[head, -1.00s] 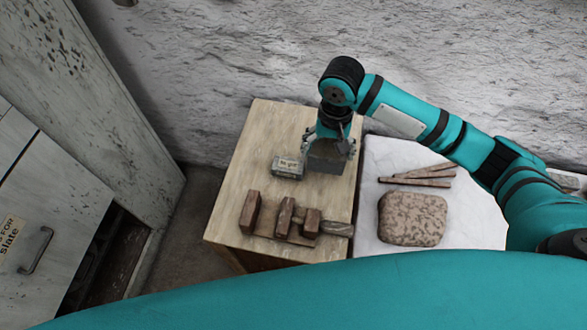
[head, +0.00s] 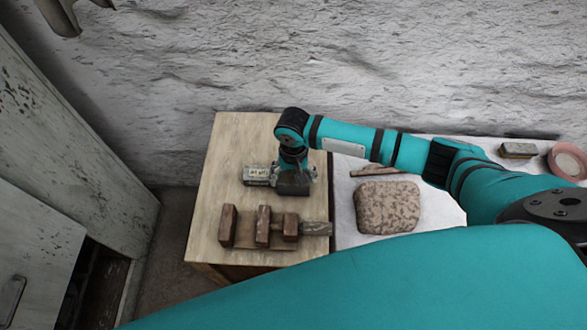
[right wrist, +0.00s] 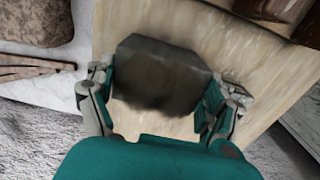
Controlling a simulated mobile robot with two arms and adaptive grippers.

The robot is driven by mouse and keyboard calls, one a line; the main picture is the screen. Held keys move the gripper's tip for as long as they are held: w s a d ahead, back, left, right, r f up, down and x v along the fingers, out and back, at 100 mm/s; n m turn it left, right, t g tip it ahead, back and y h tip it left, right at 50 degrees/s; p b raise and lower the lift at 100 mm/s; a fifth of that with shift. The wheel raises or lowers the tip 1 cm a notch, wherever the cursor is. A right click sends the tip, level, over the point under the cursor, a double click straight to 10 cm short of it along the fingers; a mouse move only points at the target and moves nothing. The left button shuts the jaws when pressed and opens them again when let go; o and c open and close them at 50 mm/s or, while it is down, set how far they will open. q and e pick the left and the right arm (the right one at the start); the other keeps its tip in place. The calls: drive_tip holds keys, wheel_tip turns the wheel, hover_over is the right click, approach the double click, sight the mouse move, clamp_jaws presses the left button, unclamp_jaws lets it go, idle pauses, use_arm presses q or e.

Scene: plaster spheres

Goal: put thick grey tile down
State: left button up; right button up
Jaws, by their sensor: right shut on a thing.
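The thick grey tile (head: 292,187) is a dark grey block below my right gripper (head: 293,170), over the wooden table top (head: 226,135). In the right wrist view the tile (right wrist: 160,77) sits between the two fingers of my right gripper (right wrist: 162,100), which are shut on it. I cannot tell whether its underside touches the wood. A small grey labelled block (head: 257,175) lies just left of the tile in the head view. My left gripper is not in view.
Wooden blocks (head: 263,226) stand on the table's near part. To the right, a white surface (head: 345,215) bears a speckled stone (head: 388,206) and thin brown strips (head: 372,171). A pink bowl (head: 568,162) and a small block (head: 517,150) are at far right. The table's far left is bare.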

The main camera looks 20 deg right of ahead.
drive_tip(key=shift+w, duration=0.1)
drive_tip(key=o, duration=0.8)
drive_tip(key=shift+f, duration=0.2)
drive_tip(key=o, duration=0.3)
drive_tip(key=shift+r, duration=0.2)
